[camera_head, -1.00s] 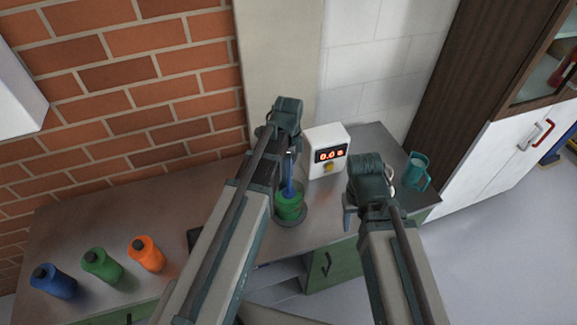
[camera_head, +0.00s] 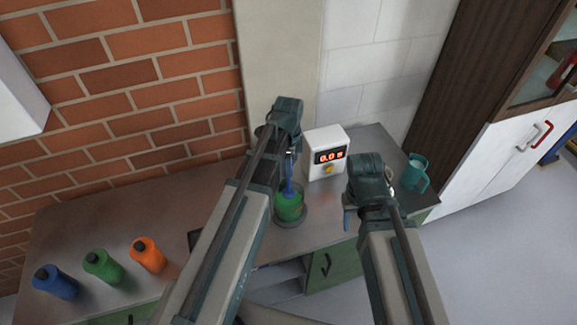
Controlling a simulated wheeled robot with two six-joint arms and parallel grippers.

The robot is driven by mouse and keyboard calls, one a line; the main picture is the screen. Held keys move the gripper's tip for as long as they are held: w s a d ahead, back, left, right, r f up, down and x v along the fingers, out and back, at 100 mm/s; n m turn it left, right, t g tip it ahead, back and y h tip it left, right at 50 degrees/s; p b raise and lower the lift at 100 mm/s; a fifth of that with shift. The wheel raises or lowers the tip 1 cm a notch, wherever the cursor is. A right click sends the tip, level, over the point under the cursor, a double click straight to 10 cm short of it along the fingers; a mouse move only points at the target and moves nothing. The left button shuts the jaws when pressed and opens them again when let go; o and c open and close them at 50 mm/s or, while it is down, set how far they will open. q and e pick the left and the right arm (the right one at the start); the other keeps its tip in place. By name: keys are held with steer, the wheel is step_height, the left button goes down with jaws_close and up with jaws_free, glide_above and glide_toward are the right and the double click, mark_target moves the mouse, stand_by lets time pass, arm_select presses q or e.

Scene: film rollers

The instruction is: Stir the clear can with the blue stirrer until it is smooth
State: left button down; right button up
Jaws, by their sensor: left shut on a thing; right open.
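The clear can (camera_head: 290,207) stands on the metal counter, with green contents showing in it. The blue stirrer (camera_head: 289,178) stands roughly upright with its lower end in the can. My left gripper (camera_head: 286,158) is shut on the stirrer above the can; its fingers are partly hidden by my own arm. My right gripper (camera_head: 348,218) is open and empty, to the right of the can and apart from it, near the counter's front edge. Its far finger is hidden.
A white timer box (camera_head: 326,146) with a red display and a yellow button stands behind the can. A teal mug (camera_head: 414,172) is at the right end. Blue (camera_head: 56,282), green (camera_head: 103,266) and orange (camera_head: 148,254) bottles stand at the left.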

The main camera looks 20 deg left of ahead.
arm_select(q)
step_height(320, 180, up, 7)
steer(key=p, duration=0.6)
steer(key=shift+f, duration=0.3)
